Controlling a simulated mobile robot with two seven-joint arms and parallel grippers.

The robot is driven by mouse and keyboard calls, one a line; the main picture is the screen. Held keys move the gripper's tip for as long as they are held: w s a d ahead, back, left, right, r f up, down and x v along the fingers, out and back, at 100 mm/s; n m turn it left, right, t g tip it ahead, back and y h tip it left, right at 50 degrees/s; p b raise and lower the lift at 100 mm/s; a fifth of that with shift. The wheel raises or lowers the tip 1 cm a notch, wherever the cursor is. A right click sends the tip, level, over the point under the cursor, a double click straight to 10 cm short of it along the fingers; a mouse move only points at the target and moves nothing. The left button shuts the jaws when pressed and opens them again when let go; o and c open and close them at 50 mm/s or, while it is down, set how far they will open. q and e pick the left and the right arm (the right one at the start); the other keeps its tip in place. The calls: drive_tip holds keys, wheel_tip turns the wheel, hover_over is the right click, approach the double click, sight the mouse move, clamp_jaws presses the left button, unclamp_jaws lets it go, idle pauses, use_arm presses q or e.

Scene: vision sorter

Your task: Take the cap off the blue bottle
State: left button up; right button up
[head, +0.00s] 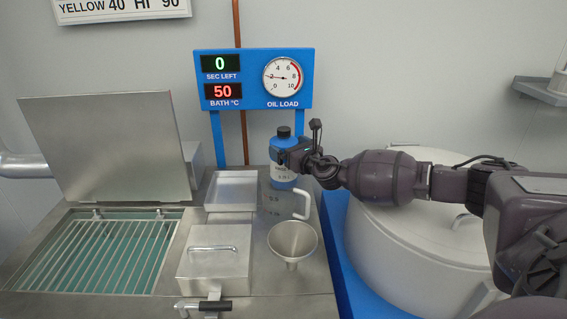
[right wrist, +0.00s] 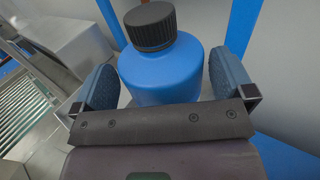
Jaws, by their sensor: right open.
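The blue bottle (head: 283,183) stands upright at the back right of the steel counter in the head view, with a white label. Its black ribbed cap (head: 283,132) is on its top; the cap also shows in the right wrist view (right wrist: 151,25). My right gripper (head: 283,158) reaches in from the right at the bottle's upper body, below the cap. In the right wrist view its two fingers are open, one on each side of the blue bottle (right wrist: 165,72), with the cap above and beyond them. My left gripper is not in view.
A clear measuring jug (head: 302,203) with a white handle stands just in front of the bottle, and a funnel (head: 292,240) in front of that. A steel tray (head: 232,191) lies left of the bottle. A blue display panel (head: 253,79) stands behind. A large white drum (head: 415,225) is at right.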

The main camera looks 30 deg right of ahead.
drive_tip(key=shift+w, duration=0.5)
drive_tip(key=shift+c, duration=0.3)
drive_tip(key=c, duration=1.4)
drive_tip(key=shift+r, duration=0.2)
drive_tip(key=shift+c, duration=0.6)
